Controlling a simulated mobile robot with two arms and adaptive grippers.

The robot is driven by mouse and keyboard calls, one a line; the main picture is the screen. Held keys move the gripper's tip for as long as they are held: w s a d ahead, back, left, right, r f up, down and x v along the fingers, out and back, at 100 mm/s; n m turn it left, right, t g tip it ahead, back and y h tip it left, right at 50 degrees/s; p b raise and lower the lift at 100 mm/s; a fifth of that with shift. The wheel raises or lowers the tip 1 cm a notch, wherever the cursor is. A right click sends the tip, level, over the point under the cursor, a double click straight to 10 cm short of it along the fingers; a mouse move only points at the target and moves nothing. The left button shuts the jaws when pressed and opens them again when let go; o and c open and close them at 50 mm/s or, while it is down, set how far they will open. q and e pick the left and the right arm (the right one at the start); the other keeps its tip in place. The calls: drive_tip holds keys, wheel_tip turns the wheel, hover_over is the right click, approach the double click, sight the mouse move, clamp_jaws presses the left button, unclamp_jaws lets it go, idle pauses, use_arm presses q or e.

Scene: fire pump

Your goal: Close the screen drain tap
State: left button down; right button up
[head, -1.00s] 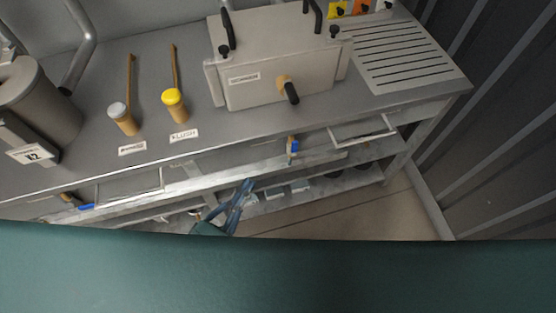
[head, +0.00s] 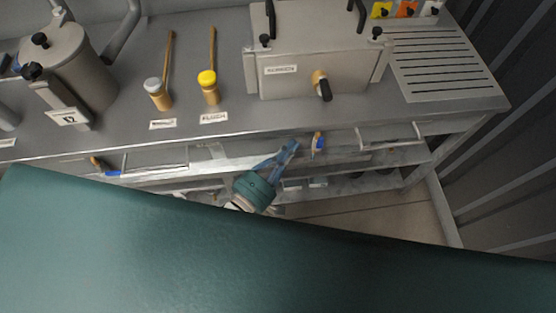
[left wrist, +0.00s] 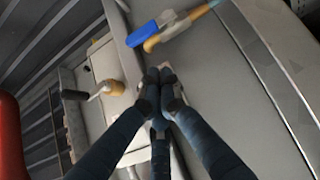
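A tap with a blue handle and brass body (head: 318,142) sits under the counter's front edge, below the grey box; I take it as the screen drain tap. In the left wrist view, its blue handle (left wrist: 143,34) shows at the top, beside a brass pipe (left wrist: 190,18). My left gripper (head: 291,149) is just left of this tap in the head view. In the left wrist view, the fingertips (left wrist: 160,75) are together with nothing between them, apart from the handle. My right gripper is not in view.
The grey box (head: 310,72) has a black-handled brass fitting (head: 322,86) on its front. A second blue-handled tap (head: 110,172) is at the far left. Yellow-capped (head: 208,86) and grey-capped (head: 157,93) fittings stand on the counter. A lower shelf (head: 345,184) runs below.

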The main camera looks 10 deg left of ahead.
sight(317, 138)
use_arm(q)
drive_tip(key=shift+w+d, duration=0.3)
drive_tip(key=shift+d, duration=0.65)
drive_tip(key=shift+w+d, duration=0.25)
drive_tip(key=shift+d, duration=0.65)
drive_tip(key=p, duration=0.2)
drive_tip(key=r+p, duration=0.1)
drive_tip(key=p, duration=0.1)
drive_tip(key=shift+w+d+m+g, duration=0.1)
drive_tip(key=shift+d+m+g, duration=0.2)
drive_tip(key=shift+m+g, duration=0.1)
drive_tip(key=shift+d, duration=0.1)
drive_tip(key=shift+w+d, duration=0.1)
drive_tip(key=shift+d, duration=0.1)
